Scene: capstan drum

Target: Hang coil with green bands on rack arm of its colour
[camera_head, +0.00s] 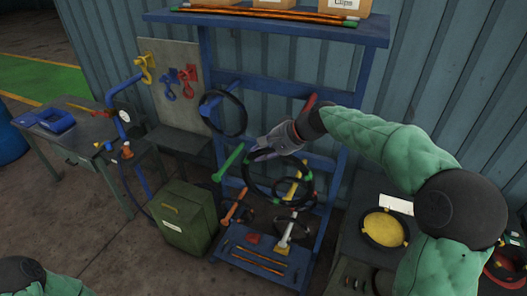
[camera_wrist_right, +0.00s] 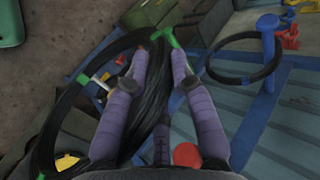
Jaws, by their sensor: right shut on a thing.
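The black coil with green bands (camera_head: 248,180) hangs from my right gripper (camera_head: 256,151) in front of the blue rack. My right gripper is shut on the coil's upper part. In the right wrist view the coil (camera_wrist_right: 72,115) passes between the purple fingers (camera_wrist_right: 178,72), with green bands on its strands. The green rack arm (camera_head: 228,162) sticks out just left of the coil in the head view, apparently bare. I cannot tell whether coil and arm touch. My left gripper is out of the head view; only part of that arm shows at bottom left.
A black coil (camera_head: 240,117) hangs on the blue rack arm (camera_head: 212,107), above the green one. An orange arm (camera_head: 230,213) and a white-tipped arm (camera_head: 287,232) stick out lower. A green box (camera_head: 185,217) stands left of the rack. A table with a yellow disc (camera_head: 384,228) stands right.

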